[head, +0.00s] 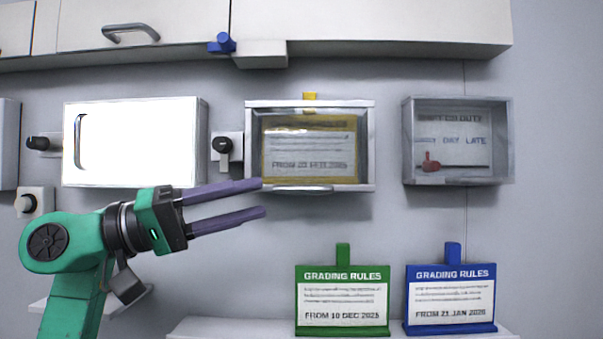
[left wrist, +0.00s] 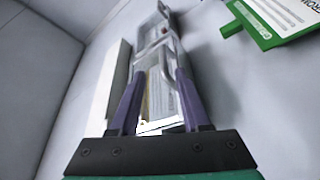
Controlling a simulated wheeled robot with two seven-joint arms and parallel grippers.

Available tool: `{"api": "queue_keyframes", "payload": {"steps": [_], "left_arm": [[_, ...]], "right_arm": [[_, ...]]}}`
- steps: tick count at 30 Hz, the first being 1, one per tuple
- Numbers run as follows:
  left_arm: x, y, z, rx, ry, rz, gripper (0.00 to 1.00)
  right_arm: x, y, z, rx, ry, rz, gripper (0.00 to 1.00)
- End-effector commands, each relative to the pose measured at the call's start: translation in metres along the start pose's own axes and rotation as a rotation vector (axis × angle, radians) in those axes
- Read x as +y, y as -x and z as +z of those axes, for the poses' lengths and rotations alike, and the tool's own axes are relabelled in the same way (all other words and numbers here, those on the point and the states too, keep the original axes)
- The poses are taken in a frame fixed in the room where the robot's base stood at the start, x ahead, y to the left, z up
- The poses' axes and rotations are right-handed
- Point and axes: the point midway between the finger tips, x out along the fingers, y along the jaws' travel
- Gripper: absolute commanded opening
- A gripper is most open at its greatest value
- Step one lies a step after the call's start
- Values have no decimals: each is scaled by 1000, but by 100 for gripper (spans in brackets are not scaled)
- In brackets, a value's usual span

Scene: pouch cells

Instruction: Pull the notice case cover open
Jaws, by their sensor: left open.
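The notice case (head: 370,145) hangs on the wall in the middle of the head view, with a yellow-framed notice (head: 310,150) behind its clear front. Its cover looks shut, with a pale bar handle (head: 303,189) along the lower edge. My left gripper (head: 263,198) is open and empty. Its two purple fingers point right, with tips near the case's lower left corner, left of the handle. In the left wrist view, the open fingers (left wrist: 153,82) frame part of the case between them. Contact with the handle cannot be told. My right gripper is out of view.
A white cabinet (head: 140,140) is left of the case, with a black key switch (head: 223,146) between them. A grey duty box (head: 407,140) hangs at right. Green (head: 342,272) and blue (head: 451,272) notices stand on a shelf (head: 240,328) below. Overhead cupboards (head: 380,22) run above.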

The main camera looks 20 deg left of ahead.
Motion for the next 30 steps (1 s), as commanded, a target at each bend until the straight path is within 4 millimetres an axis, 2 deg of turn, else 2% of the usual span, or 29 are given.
{"api": "queue_keyframes", "payload": {"steps": [1, 3, 9, 13, 19, 20, 21, 23, 24, 30], "left_arm": [[7, -16, -4, -3, 4, 3, 47], [7, -35, -3, -4, 4, 4, 47], [4, -75, -2, -2, 4, 3, 47], [1, -84, -1, 0, 4, 3, 47], [0, -84, 0, 0, 3, 1, 47], [0, -84, 0, 0, 4, 1, 43], [0, -84, 0, 0, 4, 2, 28], [0, -84, 0, 0, 4, 1, 5], [0, -84, 0, 0, 4, 1, 0], [0, -84, 0, -1, 4, 1, 0]], "right_arm": [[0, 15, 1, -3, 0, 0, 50], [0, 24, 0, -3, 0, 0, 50], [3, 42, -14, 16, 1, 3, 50], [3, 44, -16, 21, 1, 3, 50], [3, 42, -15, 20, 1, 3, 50], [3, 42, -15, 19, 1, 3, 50], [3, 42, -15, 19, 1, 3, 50], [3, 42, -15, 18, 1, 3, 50], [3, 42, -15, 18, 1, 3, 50], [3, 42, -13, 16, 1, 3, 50]]}}
